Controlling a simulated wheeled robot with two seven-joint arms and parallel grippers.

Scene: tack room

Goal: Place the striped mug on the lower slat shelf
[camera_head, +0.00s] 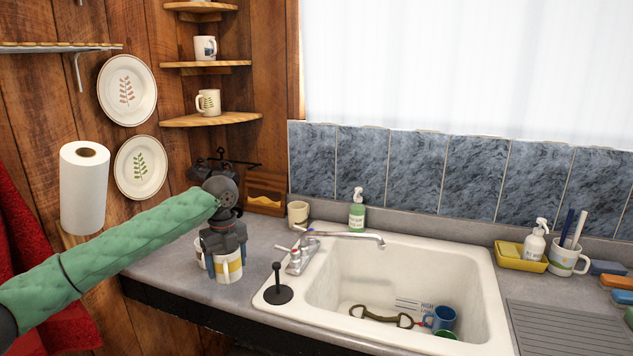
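A white mug with a yellow band (228,268) stands on the grey counter left of the sink. My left gripper (226,262) points down over it, with a finger at either side of the mug. I cannot tell whether the fingers press on it. A second pale mug (199,252) is partly hidden behind the gripper. A slat-like shelf (60,47) on a bracket is on the wall at upper left, cut off by the picture edge. Wooden corner shelves (211,119) hold a leaf-patterned mug (208,102) and a dark-patterned mug (205,47). My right gripper is not in view.
The sink (400,285) holds a blue mug (440,318) and a horse bit. A faucet (340,237), black plunger (278,285), soap bottle (357,211) and beige cup (298,213) stand near. A paper towel roll (84,190) and two plates are on the left wall.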

